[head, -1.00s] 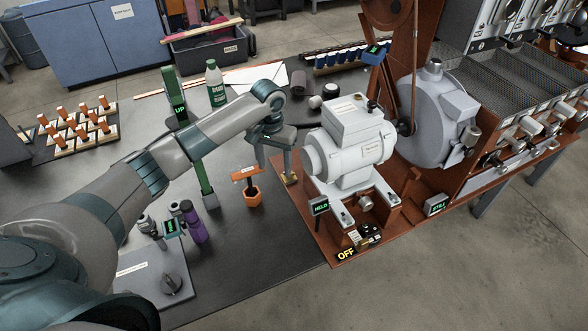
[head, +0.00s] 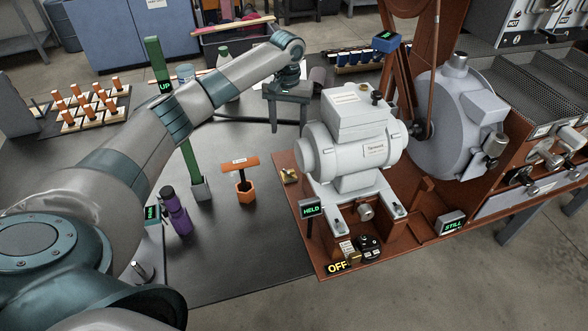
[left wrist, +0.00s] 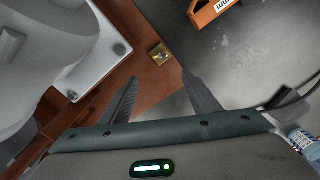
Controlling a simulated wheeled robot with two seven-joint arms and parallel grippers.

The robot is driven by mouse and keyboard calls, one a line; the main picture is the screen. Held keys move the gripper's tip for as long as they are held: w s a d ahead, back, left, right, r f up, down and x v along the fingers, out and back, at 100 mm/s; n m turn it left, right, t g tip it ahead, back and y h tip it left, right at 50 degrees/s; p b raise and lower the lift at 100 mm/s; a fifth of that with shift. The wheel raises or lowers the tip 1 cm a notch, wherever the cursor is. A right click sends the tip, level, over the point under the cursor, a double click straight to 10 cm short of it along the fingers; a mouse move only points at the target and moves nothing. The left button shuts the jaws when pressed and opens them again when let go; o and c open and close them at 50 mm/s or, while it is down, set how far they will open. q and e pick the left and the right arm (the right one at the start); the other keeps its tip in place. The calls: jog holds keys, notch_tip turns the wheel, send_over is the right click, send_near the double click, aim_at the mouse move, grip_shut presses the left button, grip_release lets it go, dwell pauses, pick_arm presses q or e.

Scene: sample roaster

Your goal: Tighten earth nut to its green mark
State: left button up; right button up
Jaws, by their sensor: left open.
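A small brass fitting (head: 289,176), which looks like the earth nut, sits at the left corner of the brown motor base (head: 330,255). It also shows in the left wrist view as a brass square (left wrist: 160,54). I cannot make out a green mark on it. My left gripper (head: 288,122) is open and empty, beyond the fitting and left of the white motor (head: 352,145). In the left wrist view the spread fingers (left wrist: 159,76) point toward the fitting without touching it. My right gripper is not in view.
An orange T-handled tool (head: 244,186) stands on the dark table (head: 240,235). A green post (head: 187,150) marked UP and a purple bottle (head: 176,212) are to its left. Signs read HELD (head: 311,208), STILL (head: 452,222) and OFF (head: 337,267).

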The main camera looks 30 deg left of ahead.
pick_arm(q)
jog(key=shift+s+r, duration=0.1)
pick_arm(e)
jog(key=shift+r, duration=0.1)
pick_arm(q)
jog(key=p, duration=0.2)
send_near(289, 172)
notch_tip(289, 172, down, 6)
jog(key=shift+a+f, duration=0.1)
jog(key=shift+a, duration=0.05)
jog(key=shift+f, duration=0.8)
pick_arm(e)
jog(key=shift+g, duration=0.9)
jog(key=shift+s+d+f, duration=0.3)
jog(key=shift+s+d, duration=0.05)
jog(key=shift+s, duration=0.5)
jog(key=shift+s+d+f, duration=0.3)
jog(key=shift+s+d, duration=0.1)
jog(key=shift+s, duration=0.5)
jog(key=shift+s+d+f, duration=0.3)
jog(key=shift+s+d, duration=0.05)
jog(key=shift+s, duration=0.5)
pick_arm(q)
jog(key=c, duration=1.1)
jog(key=shift+o, duration=0.2)
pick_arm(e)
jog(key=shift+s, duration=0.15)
